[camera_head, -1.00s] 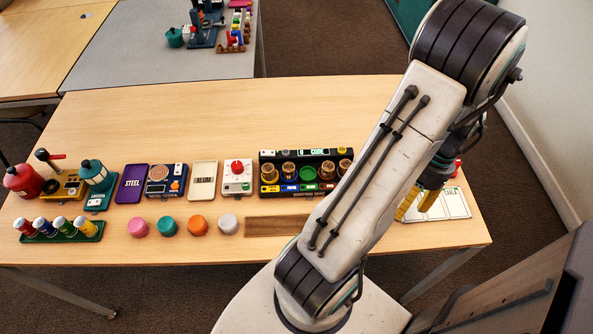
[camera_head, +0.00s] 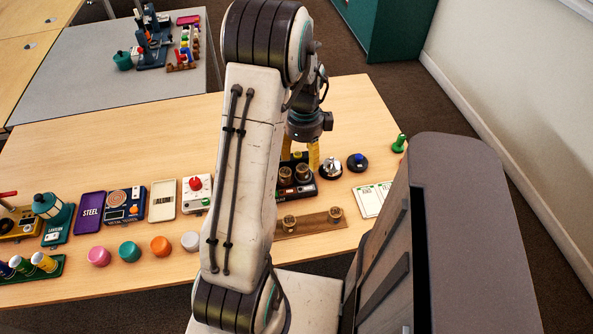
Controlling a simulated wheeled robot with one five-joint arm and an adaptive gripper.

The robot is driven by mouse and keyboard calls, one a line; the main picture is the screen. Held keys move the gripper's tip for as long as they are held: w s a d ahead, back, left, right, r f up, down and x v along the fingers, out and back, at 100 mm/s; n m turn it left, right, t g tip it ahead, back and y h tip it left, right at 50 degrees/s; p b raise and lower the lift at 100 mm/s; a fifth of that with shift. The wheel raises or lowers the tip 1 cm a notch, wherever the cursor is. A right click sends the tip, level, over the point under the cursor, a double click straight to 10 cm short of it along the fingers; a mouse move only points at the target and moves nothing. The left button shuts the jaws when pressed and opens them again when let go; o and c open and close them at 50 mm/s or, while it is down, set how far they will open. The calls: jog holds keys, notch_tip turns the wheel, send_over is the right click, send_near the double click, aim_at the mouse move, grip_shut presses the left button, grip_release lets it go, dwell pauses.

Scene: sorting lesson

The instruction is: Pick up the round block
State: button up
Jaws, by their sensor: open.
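Several round blocks lie in a row near the table's front edge: a pink one (camera_head: 98,256), a teal one (camera_head: 129,252), an orange one (camera_head: 160,246) and a white one (camera_head: 190,241). I cannot tell which is the round block meant. My gripper (camera_head: 300,158) is right of and behind this row, pointing down at the black rack (camera_head: 305,191). Its yellow fingers are open and partly hidden by my arm. I see nothing between them. Whether they touch the rack is unclear.
A wooden strip (camera_head: 312,225) with two brass-coloured pieces lies in front of the rack. A white card (camera_head: 371,200) lies at right. My arm hides the middle.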

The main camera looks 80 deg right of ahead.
aim_at(303, 167)
jog(key=m, duration=0.4)
jog(key=shift+d+m, duration=0.2)
jog(key=shift+m, duration=0.1)
jog(key=shift+f+m, duration=0.2)
jog(key=shift+m, duration=0.2)
jog(key=shift+f, duration=3.5)
jog(key=shift+o, duration=0.2)
jog(key=c, duration=1.1)
